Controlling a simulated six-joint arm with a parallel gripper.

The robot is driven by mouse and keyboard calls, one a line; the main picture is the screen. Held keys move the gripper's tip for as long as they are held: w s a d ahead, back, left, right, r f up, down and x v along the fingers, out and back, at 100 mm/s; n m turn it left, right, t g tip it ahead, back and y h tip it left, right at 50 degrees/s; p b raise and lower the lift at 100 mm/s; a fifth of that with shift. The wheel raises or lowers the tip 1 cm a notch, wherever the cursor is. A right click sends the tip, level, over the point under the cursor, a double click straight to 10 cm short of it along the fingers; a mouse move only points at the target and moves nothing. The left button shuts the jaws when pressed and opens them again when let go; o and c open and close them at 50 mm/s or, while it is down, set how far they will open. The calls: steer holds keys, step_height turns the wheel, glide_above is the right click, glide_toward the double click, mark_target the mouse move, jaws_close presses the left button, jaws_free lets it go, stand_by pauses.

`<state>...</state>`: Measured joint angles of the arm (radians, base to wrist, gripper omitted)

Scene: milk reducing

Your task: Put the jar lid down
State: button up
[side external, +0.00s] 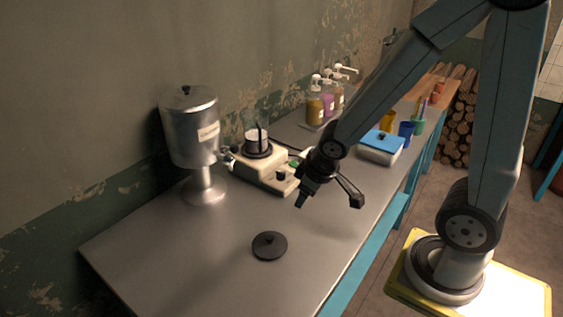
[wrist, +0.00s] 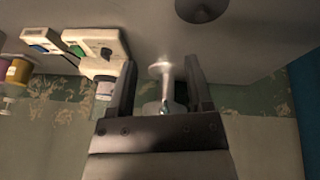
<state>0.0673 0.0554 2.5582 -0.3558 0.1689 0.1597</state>
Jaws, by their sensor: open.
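In the wrist view the space between the fingers (wrist: 161,65) holds nothing; the background shows through.
A tall metal urn (side external: 190,130) stands at the back left. A stirrer hotplate (side external: 262,174) with a small beaker (side external: 256,138) of white liquid stands behind my gripper. Pump bottles (side external: 315,105), a blue-topped box (side external: 381,146) and cups (side external: 405,131) are farther back. The table around the lid is clear.

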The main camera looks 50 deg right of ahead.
steer(key=shift+m+g+y, duration=0.5)
steer(key=shift+m+g, duration=0.1)
steer(key=shift+g, duration=0.1)
steer(key=shift+s+a+r, duration=0.15)
steer(key=shift+s+a, duration=0.5)
steer(key=shift+a, duration=0.15)
steer(key=shift+s+a+r, duration=0.1)
steer(key=shift+s+a, duration=0.5)
steer(key=shift+a, duration=0.15)
